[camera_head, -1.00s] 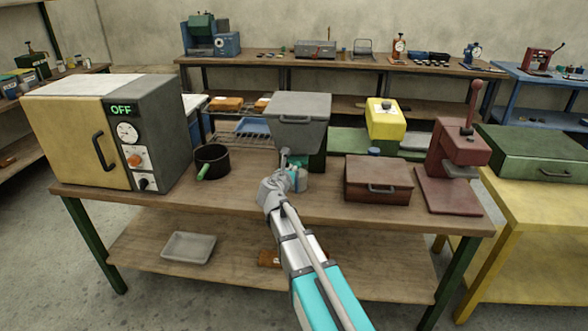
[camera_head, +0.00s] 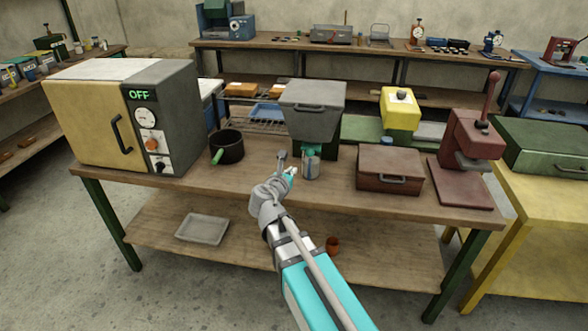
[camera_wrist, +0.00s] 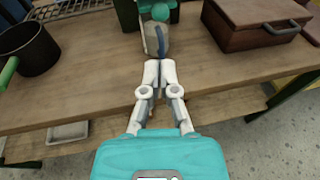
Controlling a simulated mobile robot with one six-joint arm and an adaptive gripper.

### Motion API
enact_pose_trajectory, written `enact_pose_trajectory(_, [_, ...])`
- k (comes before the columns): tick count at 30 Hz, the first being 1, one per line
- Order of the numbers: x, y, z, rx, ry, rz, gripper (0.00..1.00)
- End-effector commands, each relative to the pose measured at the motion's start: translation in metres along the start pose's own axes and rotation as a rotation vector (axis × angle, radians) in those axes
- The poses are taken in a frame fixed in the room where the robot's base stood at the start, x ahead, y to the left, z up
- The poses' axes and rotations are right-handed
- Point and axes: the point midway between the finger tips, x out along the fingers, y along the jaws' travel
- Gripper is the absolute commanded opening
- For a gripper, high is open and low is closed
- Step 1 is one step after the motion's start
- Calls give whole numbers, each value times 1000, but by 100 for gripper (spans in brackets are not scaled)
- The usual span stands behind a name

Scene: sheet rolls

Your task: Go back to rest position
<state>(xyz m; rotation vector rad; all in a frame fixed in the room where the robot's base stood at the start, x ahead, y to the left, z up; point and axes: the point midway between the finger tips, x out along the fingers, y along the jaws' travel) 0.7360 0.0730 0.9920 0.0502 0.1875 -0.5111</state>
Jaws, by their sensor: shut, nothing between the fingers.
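My gripper (camera_head: 291,173) is over the front part of the wooden workbench (camera_head: 240,185) in the head view. In the wrist view my gripper (camera_wrist: 160,68) has its two white fingers together with nothing between them. A grey metal cup (camera_head: 311,168) stands under the green spout of a grey hopper machine (camera_head: 313,98), just right of my gripper. In the wrist view the cup (camera_wrist: 155,38) is just beyond the fingertips and apart from them, as far as I can tell.
A black pot (camera_head: 228,148) and an oven (camera_head: 175,118) reading OFF stand to the left. A brown box (camera_head: 390,172) and a red press (camera_head: 465,165) stand to the right. The lower shelf holds a grey tray (camera_head: 203,228) and an orange cup (camera_head: 332,245). The bench front is clear.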

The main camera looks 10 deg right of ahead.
Motion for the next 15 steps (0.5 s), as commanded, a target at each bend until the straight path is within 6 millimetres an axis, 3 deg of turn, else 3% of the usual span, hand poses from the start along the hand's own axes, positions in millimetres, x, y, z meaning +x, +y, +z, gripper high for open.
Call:
enact_pose_trajectory(10, [0,-1,0,3,1,-2,0])
enact_pose_trajectory(15, [2,-12,-3,86,35,-31,0])
